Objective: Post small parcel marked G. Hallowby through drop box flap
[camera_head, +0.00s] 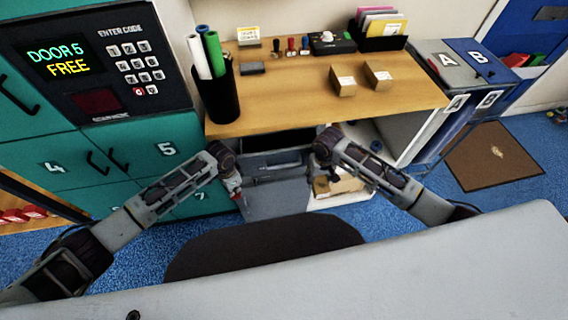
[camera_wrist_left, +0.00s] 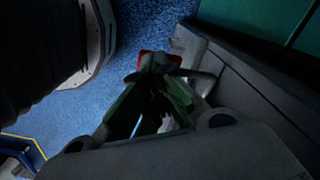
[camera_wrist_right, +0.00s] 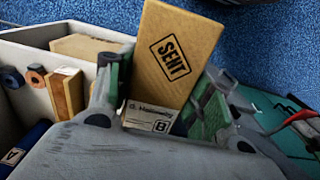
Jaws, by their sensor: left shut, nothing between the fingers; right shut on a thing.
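My right gripper (camera_wrist_right: 168,82) is shut on a small brown parcel (camera_wrist_right: 178,45). In the right wrist view the parcel carries a black SENT stamp and a white label reading G. Hallowby with a boxed B. My left gripper (camera_head: 235,187) is shut and empty beside the left part of a grey box (camera_head: 276,196) under the counter; its red tip and green-sided fingers show in the left wrist view (camera_wrist_left: 158,66). The grey box has a dark opening at its top, between my arms. I cannot tell from these views whether this is the drop box flap.
Two small cartons (camera_head: 343,82) sit on the wooden counter (camera_head: 290,88), with stamps and a black pen cup (camera_head: 216,98). Teal lockers (camera_head: 150,160) stand left. Bins marked A (camera_head: 446,62) and B (camera_head: 478,55) stand right. A light tray (camera_wrist_right: 22,46) holds other parcels.

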